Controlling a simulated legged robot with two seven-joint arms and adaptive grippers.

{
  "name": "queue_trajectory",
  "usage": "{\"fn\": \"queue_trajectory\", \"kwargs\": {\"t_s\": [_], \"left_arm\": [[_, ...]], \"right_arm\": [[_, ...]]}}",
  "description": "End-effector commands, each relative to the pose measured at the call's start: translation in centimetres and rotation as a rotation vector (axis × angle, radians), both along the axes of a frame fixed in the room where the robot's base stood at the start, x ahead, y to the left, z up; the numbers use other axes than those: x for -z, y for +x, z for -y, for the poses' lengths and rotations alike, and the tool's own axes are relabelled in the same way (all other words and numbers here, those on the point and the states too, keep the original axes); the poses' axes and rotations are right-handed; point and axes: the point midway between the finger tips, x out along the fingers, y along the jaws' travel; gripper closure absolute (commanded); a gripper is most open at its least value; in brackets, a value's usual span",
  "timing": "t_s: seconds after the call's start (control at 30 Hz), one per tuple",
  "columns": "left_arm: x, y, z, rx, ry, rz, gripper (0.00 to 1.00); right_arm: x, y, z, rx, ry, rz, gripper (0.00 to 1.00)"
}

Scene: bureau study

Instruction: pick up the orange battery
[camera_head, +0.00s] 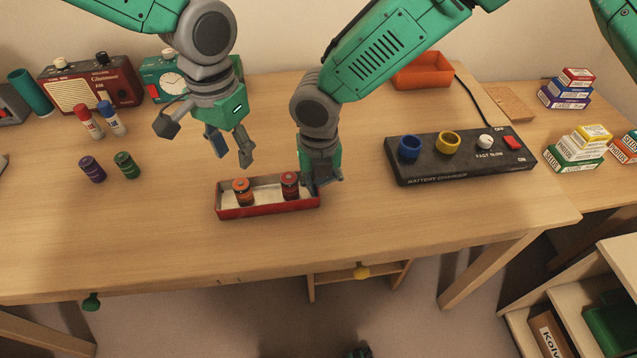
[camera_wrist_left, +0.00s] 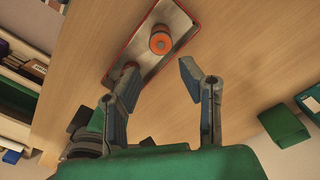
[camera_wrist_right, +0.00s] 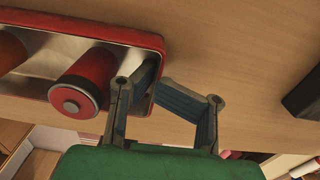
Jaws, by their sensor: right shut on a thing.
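The orange battery (camera_head: 243,191) stands upright in the left part of a shallow red tray (camera_head: 268,209) with a pale inside. A red battery (camera_head: 290,184) stands in the tray's right part. My left gripper (camera_head: 230,156) is open and empty above and behind the tray's left part. In the left wrist view the orange battery (camera_wrist_left: 160,41) shows from above, ahead of the two parted fingertips (camera_wrist_left: 158,74). My right gripper (camera_head: 322,183) is shut on the tray's right end wall, one finger inside and one outside, beside the red battery (camera_wrist_right: 80,90).
A black battery charger (camera_head: 455,166) with blue and yellow rings stands to the right. An orange bin (camera_head: 422,73) is at the back.

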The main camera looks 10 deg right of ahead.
Motion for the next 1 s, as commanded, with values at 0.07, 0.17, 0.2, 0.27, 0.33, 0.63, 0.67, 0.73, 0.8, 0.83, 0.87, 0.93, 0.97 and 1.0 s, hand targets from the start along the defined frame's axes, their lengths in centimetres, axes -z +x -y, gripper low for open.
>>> {"fn": "queue_trajectory", "kwargs": {"t_s": [0.07, 0.17, 0.2, 0.27, 0.33, 0.63, 0.67, 0.73, 0.8, 0.83, 0.87, 0.93, 0.97, 1.0], "left_arm": [[0.0, 0.0, 0.0, 0.0, 0.0, 0.0, 0.66], [-0.5, -0.1, 0.0, -0.016, -0.001, 0.0, 0.48], [-1.0, -0.2, 0.0, -0.036, -0.002, 0.0, 0.48], [-1.6, -0.4, 0.1, -0.065, -0.004, -0.001, 0.48], [-1.4, -0.5, 0.1, -0.073, -0.003, -0.004, 0.48], [3.6, -0.5, 0.1, -0.072, -0.003, -0.006, 0.48], [4.0, -0.5, 0.1, -0.072, -0.002, -0.007, 0.48], [4.7, -0.5, 0.1, -0.073, -0.003, -0.005, 0.48], [5.1, -0.5, 0.1, -0.072, -0.004, -0.003, 0.48], [5.2, -0.5, 0.1, -0.072, -0.004, -0.003, 0.48], [5.4, -0.4, 0.0, -0.072, -0.004, -0.003, 0.48], [6.2, -0.4, 0.0, -0.072, -0.004, -0.004, 0.48], [6.7, -0.3, -0.1, -0.073, -0.003, -0.005, 0.48], [7.3, -0.2, -0.2, -0.073, -0.004, -0.007, 0.48]], "right_arm": [[0.0, 0.0, 0.0, 0.0, 0.0, 0.0, 1.0], [0.0, 0.0, 0.0, -0.001, 0.0, 0.0, 1.0], [0.0, 0.0, 0.0, 0.0, 0.0, 0.0, 1.0], [0.0, 0.0, -0.1, 0.0, 0.001, 0.0, 1.0], [0.0, 0.0, -0.1, 0.0, 0.001, 0.0, 1.0], [0.0, 0.0, 0.0, -0.001, 0.001, -0.001, 1.0], [0.0, 0.0, 0.0, -0.001, 0.001, -0.001, 1.0], [0.0, 0.0, -0.1, 0.0, 0.001, 0.0, 1.0], [0.0, 0.0, 0.0, 0.0, 0.0, 0.0, 1.0], [0.0, 0.0, 0.0, 0.0, 0.0, 0.0, 1.0], [0.0, 0.0, 0.0, 0.0, 0.0, 0.0, 1.0], [0.0, 0.0, 0.0, -0.001, 0.0, 0.0, 1.0], [0.0, 0.0, 0.0, -0.001, 0.0, 0.0, 1.0], [0.0, 0.0, 0.0, -0.001, 0.0, -0.001, 1.0]]}}
